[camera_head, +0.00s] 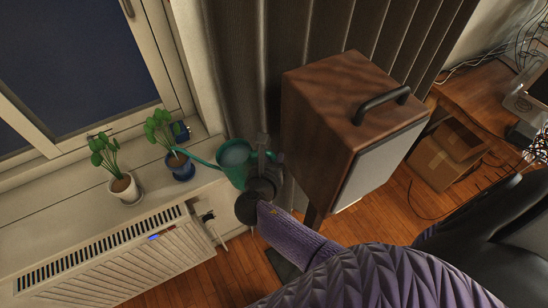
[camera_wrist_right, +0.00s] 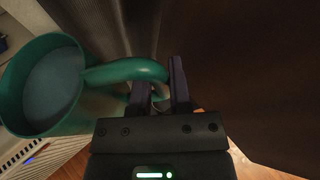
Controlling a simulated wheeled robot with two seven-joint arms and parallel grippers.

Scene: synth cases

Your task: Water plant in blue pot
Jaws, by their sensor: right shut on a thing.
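The dark blue pot (camera_head: 181,170) stands on the window sill, and its leafy green plant (camera_head: 160,130) rises from it. The green watering can (camera_head: 228,176) is right of the pot, and its thin spout (camera_head: 203,160) reaches left to the plant, just above the pot. I cannot tell whether water flows. My right gripper (camera_head: 266,165) is shut on the can's handle (camera_wrist_right: 125,70). In the right wrist view, the gripper's fingers (camera_wrist_right: 160,88) are at the handle's end, and the can's open top (camera_wrist_right: 52,88) shows a grey-blue inside. My left gripper is not in view.
A second plant in a white pot (camera_head: 124,187) stands left of the blue pot. A small dark blue object (camera_head: 181,131) is behind, by the window. A radiator (camera_head: 105,262) is below the sill. A large wooden speaker-like box (camera_head: 335,100) stands close right of my gripper, before a curtain (camera_head: 245,70).

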